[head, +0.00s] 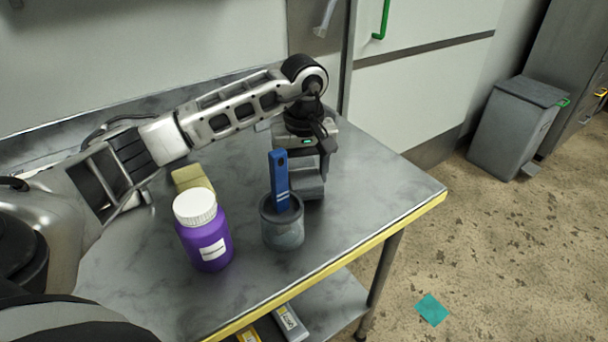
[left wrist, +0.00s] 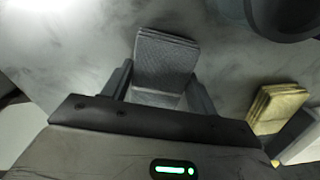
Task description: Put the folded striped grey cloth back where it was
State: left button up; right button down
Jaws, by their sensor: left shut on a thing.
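The folded grey cloth (left wrist: 165,62) is between the two fingers of my left gripper (left wrist: 160,88) in the left wrist view. It shows stacked folds along its far edge; stripes are hard to make out. My left gripper is shut on it. In the head view my left gripper (head: 309,187) points down, low over the table, just behind and right of the grey cup. The cloth is largely hidden there. I cannot tell whether it touches the table. My right gripper is not in view.
The grey cup (head: 283,233) holding a blue-handled tool (head: 279,180) stands close to my gripper. A purple bottle (head: 206,246) and a folded yellow cloth (head: 192,178) are to the left. The marbled table (head: 372,190) is clear on the right, up to its yellow edge.

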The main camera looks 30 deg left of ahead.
aim_at(304, 173)
pick_arm(q)
jog(key=shift+f, duration=0.55)
jog(key=shift+f, duration=0.2)
jog(key=o, duration=0.9)
jog(key=shift+o, duration=0.2)
notch_tip(304, 173, up, 12)
jog(key=shift+r+b, duration=0.2)
jog(key=shift+b, duration=0.1)
